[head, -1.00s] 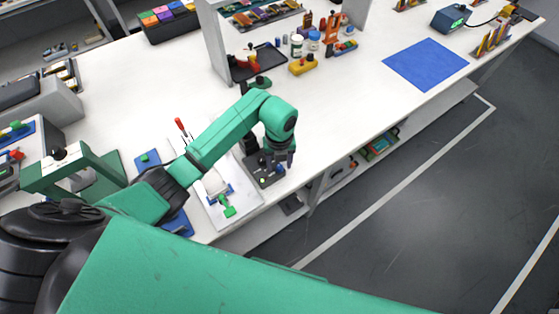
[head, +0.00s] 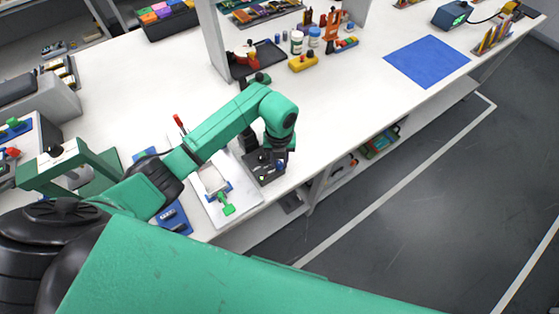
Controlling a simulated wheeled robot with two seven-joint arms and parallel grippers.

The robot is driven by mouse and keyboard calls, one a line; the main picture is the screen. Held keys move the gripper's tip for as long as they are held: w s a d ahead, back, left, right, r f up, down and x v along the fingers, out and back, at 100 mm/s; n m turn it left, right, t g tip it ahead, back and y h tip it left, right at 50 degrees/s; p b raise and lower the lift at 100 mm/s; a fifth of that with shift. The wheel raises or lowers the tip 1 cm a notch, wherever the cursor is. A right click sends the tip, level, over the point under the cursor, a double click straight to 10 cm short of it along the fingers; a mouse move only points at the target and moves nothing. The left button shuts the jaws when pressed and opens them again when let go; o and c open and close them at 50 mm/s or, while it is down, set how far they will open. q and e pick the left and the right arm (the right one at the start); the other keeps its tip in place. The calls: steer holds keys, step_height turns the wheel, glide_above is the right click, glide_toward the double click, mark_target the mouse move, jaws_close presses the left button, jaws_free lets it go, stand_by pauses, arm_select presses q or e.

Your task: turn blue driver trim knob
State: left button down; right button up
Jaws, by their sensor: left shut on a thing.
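A small dark control box (head: 267,178) stands near the front edge of the white bench, beside a white board. My left gripper (head: 279,163) points down over the top of this box, at its right side. Its jaws are shut on a small knob there, which looks like the blue driver trim knob; the fingers and wrist hide most of it, so its angle cannot be told. My right gripper is not in view.
Left of the box lies the white board (head: 240,206) with a green clamp (head: 226,203). A red-handled tool (head: 180,124) stands behind it. The bench right of the box is clear.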

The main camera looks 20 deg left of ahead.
mark_target(279, 163)
arm_select(q)
steer(key=m+b, duration=0.4)
steer(key=m, duration=0.1)
steer(key=shift+w+f, duration=0.1)
steer(key=shift+f, duration=0.05)
steer(key=shift+m+b, duration=1.3)
steer(key=shift+m, duration=0.1)
steer(key=shift+r, duration=0.25)
steer(key=c, duration=0.7)
jaws_free()
step_height(279, 163, up, 15)
steer(key=shift+f+b, duration=0.2)
steer(key=shift+b, duration=0.8)
